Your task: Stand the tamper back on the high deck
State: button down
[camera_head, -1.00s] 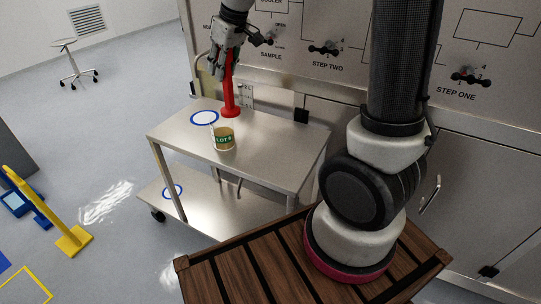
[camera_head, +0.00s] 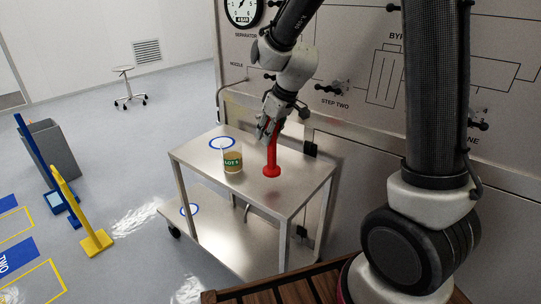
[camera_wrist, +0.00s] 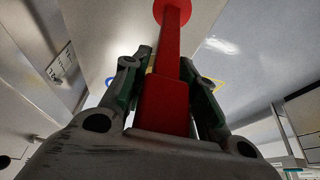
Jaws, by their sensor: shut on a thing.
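The red tamper (camera_head: 272,152) is upright in my gripper (camera_head: 268,128), with its round foot downward. My gripper is shut on the upper part of its handle. In the wrist view the red handle (camera_wrist: 166,92) runs between the two fingers to a round red foot (camera_wrist: 172,12). The high deck (camera_head: 290,190) is the steel top of a cart. The tamper is over its right half, right of the jar. A faint reddish reflection on the deck lies apart below the foot, so it looks slightly raised; exact clearance is unclear.
A jar with a green label (camera_head: 233,162) stands on the deck, close left of the tamper. A blue-rimmed white ring mark (camera_head: 221,142) lies behind it. A lower shelf (camera_head: 225,232) has another ring. A panel wall (camera_head: 350,140) stands behind the cart.

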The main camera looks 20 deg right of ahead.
aim_at(268, 147)
jog(key=shift+f, duration=2.5)
jog(key=c, duration=1.1)
grip_release()
jog(key=shift+s+r, duration=0.1)
jog(key=shift+r, duration=0.4)
jog(key=v, duration=1.1)
jog(key=shift+s+d+r, duration=0.1)
jog(key=shift+d, duration=0.05)
jog(key=s+d+r+m+h, duration=0.1)
jog(key=s+d, duration=0.3)
jog(key=s, duration=0.4)
jog(key=s+d+r+m, duration=0.3)
jog(key=s+d, duration=0.1)
jog(key=s, duration=0.4)
jog(key=s+d+r+m+h, duration=0.1)
jog(key=s+d+r+m, duration=0.1)
jog(key=s+d, duration=0.3)
jog(key=shift+s+r+m+t+h, duration=0.15)
jog(key=shift+s+m, duration=0.15)
jog(key=shift+s, duration=0.45)
jog(key=shift+s+r+m+t+h, duration=0.15)
jog(key=shift+s+m, duration=0.15)
jog(key=shift+s, duration=0.4)
